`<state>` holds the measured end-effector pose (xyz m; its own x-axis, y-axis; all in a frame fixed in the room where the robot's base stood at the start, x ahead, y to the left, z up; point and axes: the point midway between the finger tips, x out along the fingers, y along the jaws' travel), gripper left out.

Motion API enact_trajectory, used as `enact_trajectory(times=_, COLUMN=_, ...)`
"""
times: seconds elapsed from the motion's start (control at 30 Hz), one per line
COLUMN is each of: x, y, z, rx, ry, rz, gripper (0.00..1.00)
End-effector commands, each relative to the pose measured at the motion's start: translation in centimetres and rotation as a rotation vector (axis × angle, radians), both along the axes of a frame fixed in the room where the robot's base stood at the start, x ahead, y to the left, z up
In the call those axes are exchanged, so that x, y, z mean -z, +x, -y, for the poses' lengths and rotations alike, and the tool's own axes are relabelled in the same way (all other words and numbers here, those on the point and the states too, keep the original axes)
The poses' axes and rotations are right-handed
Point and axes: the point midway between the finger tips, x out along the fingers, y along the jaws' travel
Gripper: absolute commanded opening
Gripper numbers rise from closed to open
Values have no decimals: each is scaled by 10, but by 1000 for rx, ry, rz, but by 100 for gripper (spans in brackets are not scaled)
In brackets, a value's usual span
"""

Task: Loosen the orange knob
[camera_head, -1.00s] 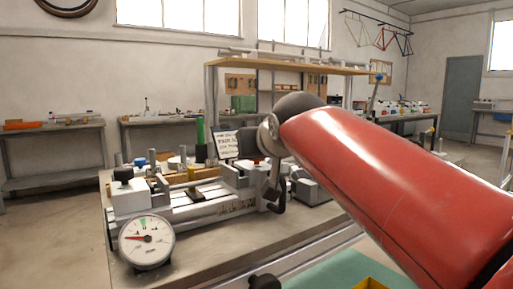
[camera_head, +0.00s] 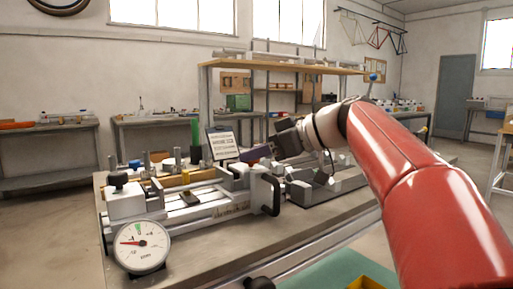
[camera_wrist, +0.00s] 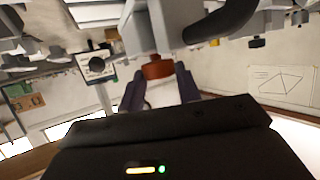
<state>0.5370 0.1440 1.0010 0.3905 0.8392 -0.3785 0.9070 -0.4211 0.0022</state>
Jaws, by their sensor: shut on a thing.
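The orange knob (camera_wrist: 157,68) shows in the wrist view as a small orange-brown cylinder at the end of a grey block (camera_wrist: 146,28) of the jig. My gripper (camera_wrist: 160,82) has its two dark purple fingers on either side of the knob and is shut on it. In the head view my gripper (camera_head: 262,152) reaches down to the far side of the jig (camera_head: 195,195), near its right end.
A round dial gauge (camera_head: 140,246) stands at the jig's front left. A black curved handle (camera_head: 270,194) sticks out at the jig's right end. A printed sign (camera_head: 222,143) stands behind it. A grey fixture (camera_head: 322,184) lies to the right on the bench (camera_head: 315,228).

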Motion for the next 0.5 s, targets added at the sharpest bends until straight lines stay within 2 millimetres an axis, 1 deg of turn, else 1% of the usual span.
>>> enact_trajectory(times=0.03, x=1, y=3, z=2, rx=-24, ry=-5, rz=-7, gripper=11)
enact_trajectory(times=0.2, x=2, y=3, z=2, rx=-100, ry=-7, rz=-8, gripper=11)
enact_trajectory(times=0.5, x=4, y=3, z=1, rx=-155, ry=-7, rz=-10, gripper=11)
